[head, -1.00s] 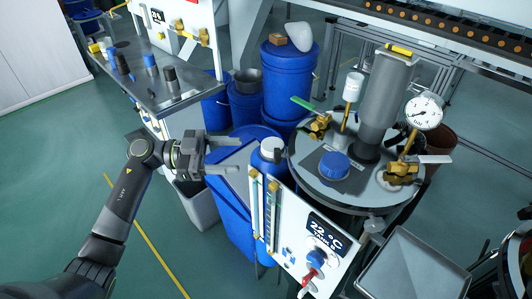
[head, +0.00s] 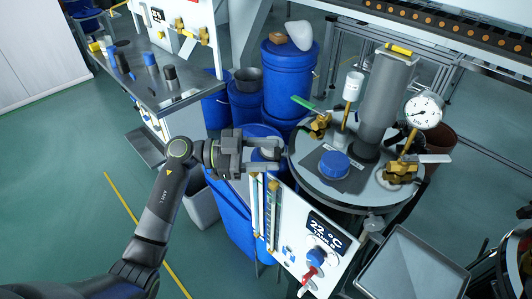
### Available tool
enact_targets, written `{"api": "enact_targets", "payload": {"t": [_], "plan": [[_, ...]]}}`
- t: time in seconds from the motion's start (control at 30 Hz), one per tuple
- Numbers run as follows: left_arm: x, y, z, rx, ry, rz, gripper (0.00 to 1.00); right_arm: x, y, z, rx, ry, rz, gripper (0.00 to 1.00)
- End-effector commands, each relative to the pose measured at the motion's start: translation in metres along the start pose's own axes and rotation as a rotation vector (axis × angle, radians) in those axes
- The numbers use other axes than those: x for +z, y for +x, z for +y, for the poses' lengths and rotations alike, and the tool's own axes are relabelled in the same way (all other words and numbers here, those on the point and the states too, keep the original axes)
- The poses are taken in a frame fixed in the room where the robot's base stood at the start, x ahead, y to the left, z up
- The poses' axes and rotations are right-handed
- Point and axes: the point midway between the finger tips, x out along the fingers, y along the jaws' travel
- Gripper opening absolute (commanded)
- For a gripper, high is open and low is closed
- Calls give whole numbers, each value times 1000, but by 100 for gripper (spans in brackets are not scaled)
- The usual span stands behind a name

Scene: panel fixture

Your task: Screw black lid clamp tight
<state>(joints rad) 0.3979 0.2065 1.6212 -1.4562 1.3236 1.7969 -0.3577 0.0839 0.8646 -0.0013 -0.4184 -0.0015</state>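The round metal tank lid (head: 310,178) lies at centre right. A small black part (head: 408,138) at its far right edge, partly hidden by the pressure gauge, may be the black lid clamp; I cannot tell its tightness. A grey fitting (head: 374,223) sits on the front rim. My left gripper (head: 268,154) is open, its fingers apart, just left of the lid. My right gripper is not in view.
On the lid stand a blue cap (head: 334,164), brass valves (head: 401,171), a grey cylinder (head: 385,100) and the pressure gauge (head: 423,111). A panel (head: 305,245) with display and red-handled knob stands in front. Blue drums (head: 290,85) stand behind. Open floor lies at left.

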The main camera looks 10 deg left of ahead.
Motion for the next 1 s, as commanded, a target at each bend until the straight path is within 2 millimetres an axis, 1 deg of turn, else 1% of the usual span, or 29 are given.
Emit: {"api": "enact_targets", "payload": {"t": [0.03, 0.23, 0.27, 0.57, 0.77, 1.0], "plan": [[0, 0, 0, 0, 0, 0, 38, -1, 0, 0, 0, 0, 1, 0], [0, 0, 0, 0, 0, 0, 12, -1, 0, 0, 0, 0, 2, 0], [0, 0, 0, 0, 0, 0, 11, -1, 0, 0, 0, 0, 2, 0], [-1, 0, 0, 0, 50, 0, 11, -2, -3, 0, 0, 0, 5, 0], [-1, 0, 0, 0, 168, 0, 11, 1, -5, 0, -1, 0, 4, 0], [0, 0, 1, 0, 352, 0, 11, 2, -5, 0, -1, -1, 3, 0]]}}
